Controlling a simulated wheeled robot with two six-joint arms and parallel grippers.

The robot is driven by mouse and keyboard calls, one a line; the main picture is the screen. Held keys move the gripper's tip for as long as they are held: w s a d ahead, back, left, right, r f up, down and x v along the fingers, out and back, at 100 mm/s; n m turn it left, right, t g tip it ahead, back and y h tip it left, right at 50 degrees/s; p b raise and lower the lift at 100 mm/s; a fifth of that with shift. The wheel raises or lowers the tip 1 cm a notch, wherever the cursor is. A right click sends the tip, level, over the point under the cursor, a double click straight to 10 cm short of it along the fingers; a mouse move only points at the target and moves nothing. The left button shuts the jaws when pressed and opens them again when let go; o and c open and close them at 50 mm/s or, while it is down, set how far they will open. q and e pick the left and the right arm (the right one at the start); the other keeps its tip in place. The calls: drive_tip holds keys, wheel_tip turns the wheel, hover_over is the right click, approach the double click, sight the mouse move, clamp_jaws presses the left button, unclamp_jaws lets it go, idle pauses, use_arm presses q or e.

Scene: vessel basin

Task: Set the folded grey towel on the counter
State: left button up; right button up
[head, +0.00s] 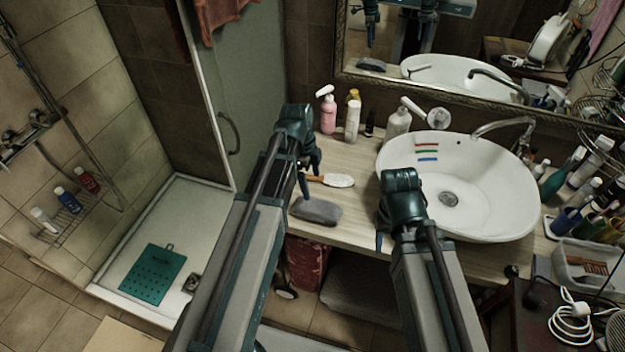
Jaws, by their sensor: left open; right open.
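The folded grey towel (317,211) lies flat on the wooden counter (352,222), near its front edge and left of the white basin (480,215). My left gripper (309,178) is open and empty, just above and behind the towel's left part; it appears apart from the towel. My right gripper (384,228) is open and empty, pointing down by the front left of the basin. Its fingers are partly hidden by its own wrist.
A white-headed brush (338,180) lies behind the towel. Pink, white and clear bottles (397,123) stand along the back below the mirror. Several bottles crowd the counter's right end. Bare counter shows between towel and basin.

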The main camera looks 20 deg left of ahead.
use_arm(q)
drive_tip(key=s+d+n+y, duration=0.3)
drive_tip(key=s+d+n, duration=0.9)
drive_tip(key=s+n, duration=0.2)
drive_tip(key=shift+s+n, duration=0.2)
drive_tip(key=shift+n, duration=0.1)
drive_tip(key=shift+d, duration=0.1)
drive_tip(key=shift+f+b, duration=0.9)
drive_tip(key=shift+b, duration=0.15)
drive_tip(key=shift+c, duration=0.3)
idle(0.6)
